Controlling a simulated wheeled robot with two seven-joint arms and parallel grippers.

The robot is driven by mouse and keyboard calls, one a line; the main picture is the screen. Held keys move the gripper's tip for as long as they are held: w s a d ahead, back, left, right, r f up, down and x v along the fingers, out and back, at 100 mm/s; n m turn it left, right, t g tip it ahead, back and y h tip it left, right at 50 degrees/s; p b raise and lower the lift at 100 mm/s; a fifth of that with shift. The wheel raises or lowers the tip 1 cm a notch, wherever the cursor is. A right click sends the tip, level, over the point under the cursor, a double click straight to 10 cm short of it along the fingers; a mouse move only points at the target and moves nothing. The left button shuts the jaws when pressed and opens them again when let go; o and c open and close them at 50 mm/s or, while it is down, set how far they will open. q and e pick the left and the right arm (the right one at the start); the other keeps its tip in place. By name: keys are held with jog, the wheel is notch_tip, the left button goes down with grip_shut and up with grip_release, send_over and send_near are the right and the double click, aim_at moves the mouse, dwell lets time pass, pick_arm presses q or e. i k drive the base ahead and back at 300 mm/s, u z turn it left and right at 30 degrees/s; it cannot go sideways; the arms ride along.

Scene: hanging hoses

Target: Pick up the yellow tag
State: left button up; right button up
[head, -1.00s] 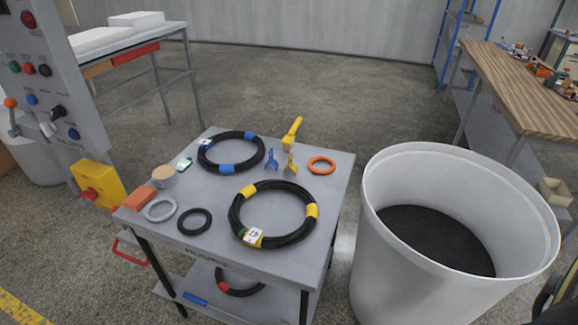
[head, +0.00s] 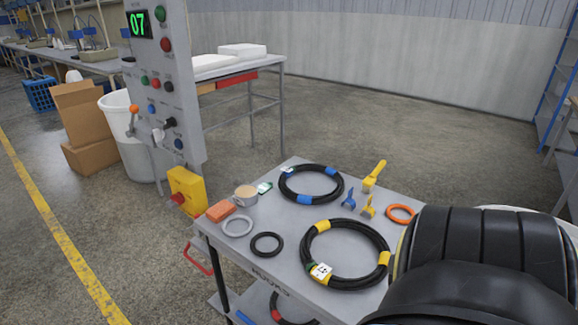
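A small yellow forked piece (head: 368,208), which looks like the yellow tag, stands on the grey cart top (head: 300,267) beside a similar blue piece (head: 349,199). A yellow-handled tool (head: 374,177) lies just behind it. A black hose coil with yellow bands (head: 345,280) and a white label lies in front. A black ribbed part of my arm fills the lower right and hides the cart's right side. Neither of my grippers shows.
A black coil with blue bands (head: 312,168), an orange ring (head: 400,213), a grey ring (head: 238,226), a black ring (head: 267,244), a cup (head: 245,196) and an orange block (head: 220,211) share the cart. A control panel (head: 165,75) with a yellow box (head: 187,191) stands left.

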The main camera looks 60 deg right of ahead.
aim_at(367, 208)
jog(key=u, duration=1.05)
jog(key=k, duration=1.3)
jog(key=z, duration=2)
jog(key=i, duration=0.1)
jog(key=u, duration=0.25)
